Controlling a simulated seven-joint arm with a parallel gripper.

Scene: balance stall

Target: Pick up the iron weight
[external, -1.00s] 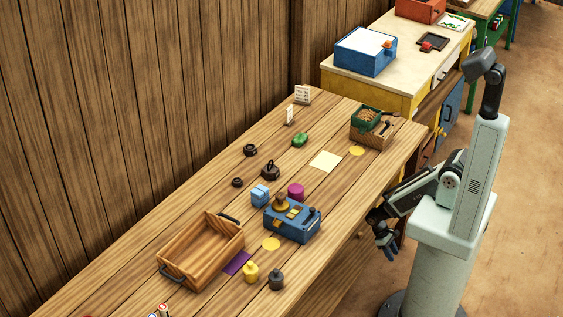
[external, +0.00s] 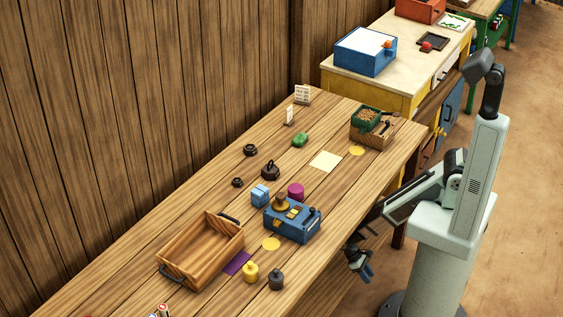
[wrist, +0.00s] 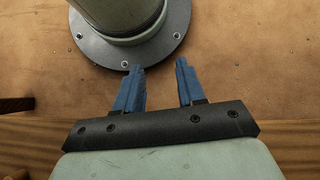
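A dark grey knobbed weight (external: 276,280) stands upright near the table's front edge, beside a yellow knobbed weight (external: 251,273). A dark brown piece with a ring-like handle (external: 270,172) stands farther back. Either dark piece could be the iron weight; I cannot tell which. My gripper (external: 361,268) hangs off the table's front side, right of the grey weight and apart from it. In the wrist view its two blue fingers (wrist: 158,66) are apart with nothing between them. That view shows floor and my base, no weight.
A blue balance box (external: 292,222) with a brass-coloured top piece stands behind the weights. A wooden tray (external: 200,212) is at left, beside a purple square (external: 237,263).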

